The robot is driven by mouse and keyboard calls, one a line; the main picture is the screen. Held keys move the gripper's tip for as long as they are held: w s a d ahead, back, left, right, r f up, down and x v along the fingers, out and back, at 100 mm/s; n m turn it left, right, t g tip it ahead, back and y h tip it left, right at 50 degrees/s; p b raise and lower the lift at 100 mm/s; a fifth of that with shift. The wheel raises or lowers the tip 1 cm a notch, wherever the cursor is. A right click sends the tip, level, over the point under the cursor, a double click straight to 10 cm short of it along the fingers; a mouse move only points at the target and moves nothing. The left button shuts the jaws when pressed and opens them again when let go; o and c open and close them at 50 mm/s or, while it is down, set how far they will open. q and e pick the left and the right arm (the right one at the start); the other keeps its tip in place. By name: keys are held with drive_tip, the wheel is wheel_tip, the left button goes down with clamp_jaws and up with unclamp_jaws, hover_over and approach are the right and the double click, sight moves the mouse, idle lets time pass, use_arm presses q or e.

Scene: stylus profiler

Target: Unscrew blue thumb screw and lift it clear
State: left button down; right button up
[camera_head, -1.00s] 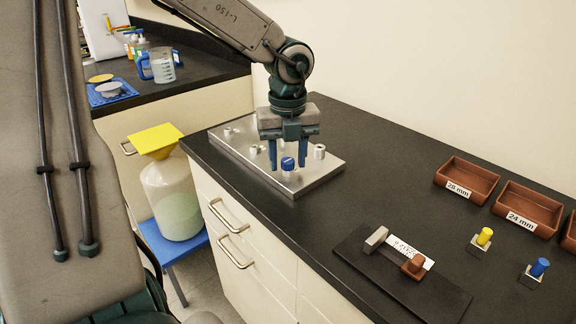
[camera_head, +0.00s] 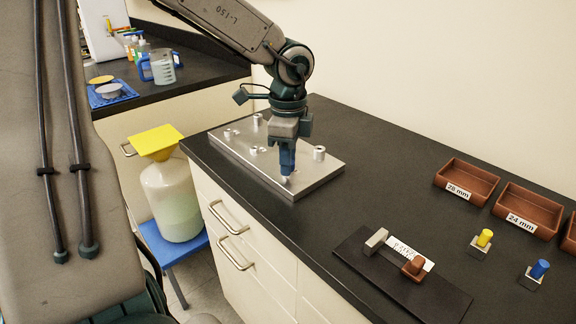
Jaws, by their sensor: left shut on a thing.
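My left gripper (camera_head: 287,168) points straight down over the front part of a silver metal plate (camera_head: 320,174). Its blue fingers are shut on the blue thumb screw at a short silver post (camera_head: 286,182). The fingers hide the screw, and their similar blue makes its outline hard to tell. I cannot tell whether it has risen off the post. Other silver posts stand on the plate, among them one right of the gripper (camera_head: 319,153) and one behind (camera_head: 257,119). My right gripper is not in view.
On the dark counter (camera_head: 372,160), a dark gauge board (camera_head: 430,292) lies to the right. Brown trays (camera_head: 466,181) labelled 28 mm and 24 mm (camera_head: 526,209) stand behind a yellow-topped screw (camera_head: 484,238) and a blue-topped screw (camera_head: 539,269). The counter between plate and trays is clear.

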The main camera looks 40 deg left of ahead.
use_arm(q)
drive_tip(key=shift+n, duration=0.9)
drive_tip(key=c, duration=1.4)
unclamp_jaws()
drive_tip(key=shift+o, duration=0.2)
